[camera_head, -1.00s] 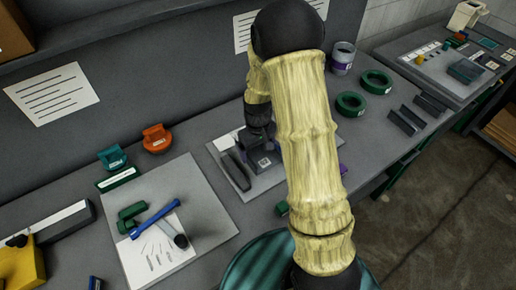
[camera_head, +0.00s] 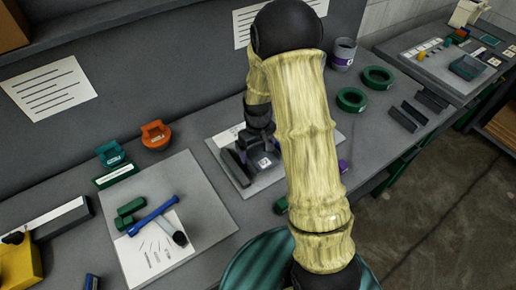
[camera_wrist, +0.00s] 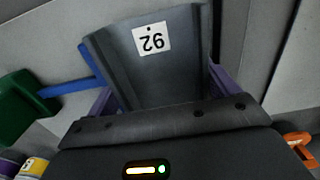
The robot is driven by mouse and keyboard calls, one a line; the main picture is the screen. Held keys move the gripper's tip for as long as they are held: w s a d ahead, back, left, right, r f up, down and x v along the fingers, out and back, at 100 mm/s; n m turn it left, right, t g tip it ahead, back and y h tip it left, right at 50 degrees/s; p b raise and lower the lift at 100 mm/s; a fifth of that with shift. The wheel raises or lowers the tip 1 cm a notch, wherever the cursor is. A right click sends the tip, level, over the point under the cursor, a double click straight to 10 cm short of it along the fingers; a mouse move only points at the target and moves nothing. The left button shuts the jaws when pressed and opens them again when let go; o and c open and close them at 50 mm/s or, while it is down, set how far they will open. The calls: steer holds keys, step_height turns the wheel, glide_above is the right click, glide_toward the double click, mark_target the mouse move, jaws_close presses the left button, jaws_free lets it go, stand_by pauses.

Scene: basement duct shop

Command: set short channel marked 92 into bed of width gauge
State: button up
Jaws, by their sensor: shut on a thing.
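The short channel (camera_wrist: 150,75), grey with a white label reading 92, sits between the purple finger pads of my gripper (camera_wrist: 160,97) in the wrist view. The label appears upside down there. In the head view, my gripper (camera_head: 259,145) points down over a light grey board (camera_head: 268,182), and the channel's pale label (camera_head: 264,162) shows low over it. A dark upright bar (camera_head: 236,164) stands on the board just left of the channel. I cannot clearly make out the gauge's bed; my arm hides the board's right part. Contact between channel and board cannot be told.
A pale mat (camera_head: 205,190) with a blue-handled tool (camera_head: 152,216) and green blocks (camera_head: 128,212) lies to the left. Orange (camera_head: 156,135) and teal (camera_head: 111,154) holders stand behind it. Green rings (camera_head: 378,77), a tin (camera_head: 342,54) and dark channels (camera_head: 408,115) are at right.

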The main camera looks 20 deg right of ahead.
steer(key=shift+w+f, duration=0.1)
steer(key=shift+f, duration=0.35)
steer(key=shift+d+f+b, duration=0.15)
steer(key=shift+f+b, duration=0.1)
steer(key=shift+b, duration=0.15)
steer(key=shift+a+f, duration=0.25)
steer(key=shift+a, duration=0.05)
steer(key=shift+s+d, duration=0.1)
steer(key=shift+s, duration=0.1)
steer(key=o, duration=0.8)
steer(key=shift+o, duration=0.2)
steer(key=shift+r, duration=0.15)
